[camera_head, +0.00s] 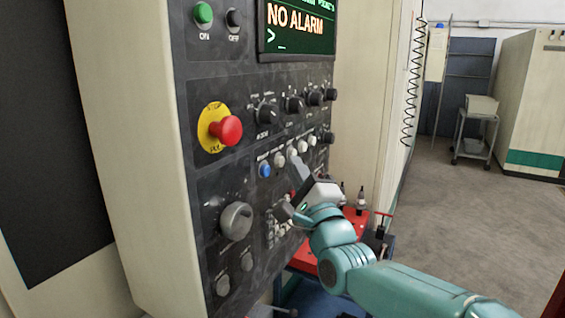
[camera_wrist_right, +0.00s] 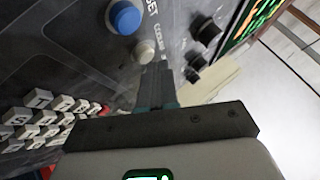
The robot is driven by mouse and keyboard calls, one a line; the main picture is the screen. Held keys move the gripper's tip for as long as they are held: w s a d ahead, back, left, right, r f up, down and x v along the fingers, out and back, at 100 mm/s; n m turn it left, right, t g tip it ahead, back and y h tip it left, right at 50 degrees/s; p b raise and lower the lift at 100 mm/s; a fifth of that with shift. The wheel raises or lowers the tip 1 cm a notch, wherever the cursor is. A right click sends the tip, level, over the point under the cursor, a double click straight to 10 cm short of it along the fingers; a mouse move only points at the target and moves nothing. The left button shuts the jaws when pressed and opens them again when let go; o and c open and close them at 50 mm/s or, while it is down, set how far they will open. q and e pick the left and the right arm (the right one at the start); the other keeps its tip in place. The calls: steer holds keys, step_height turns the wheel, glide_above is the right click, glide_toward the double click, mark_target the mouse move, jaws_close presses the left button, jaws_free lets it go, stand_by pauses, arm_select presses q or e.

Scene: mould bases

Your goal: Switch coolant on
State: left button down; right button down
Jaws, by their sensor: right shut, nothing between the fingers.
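The machine control panel (camera_head: 235,185) fills the left and middle of the head view. A row of buttons runs across it, with a blue button (camera_head: 265,170) at its left end and a small white button (camera_head: 279,159) beside that. In the right wrist view, the blue button (camera_wrist_right: 125,17) and the white button (camera_wrist_right: 143,52) show, and the partly readable label by the white one seems to begin "COOL". My right gripper (camera_head: 296,162) is shut and empty, its tips close to the button row, just right of that white button. Whether they touch the panel I cannot tell. My left gripper is out of view.
A red emergency stop (camera_head: 226,130), a grey dial (camera_head: 236,220) and black knobs (camera_head: 266,113) stick out of the panel. The screen (camera_head: 297,25) reads "NO ALARM". A red-topped cart (camera_head: 330,245) stands behind my right arm. The floor (camera_head: 455,215) on the right is open.

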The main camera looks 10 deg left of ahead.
steer(key=shift+w+a, duration=0.15)
steer(key=shift+a, duration=0.15)
stand_by(0.6)
steer(key=shift+s+d+b, duration=0.3)
steer(key=shift+d+b, duration=0.45)
steer(key=shift+b, duration=0.2)
steer(key=d+b, duration=0.1)
steer(key=s+d+b, duration=0.1)
steer(key=d, duration=0.1)
steer(key=s+d+b, duration=0.1)
steer(key=shift+d+b, duration=0.3)
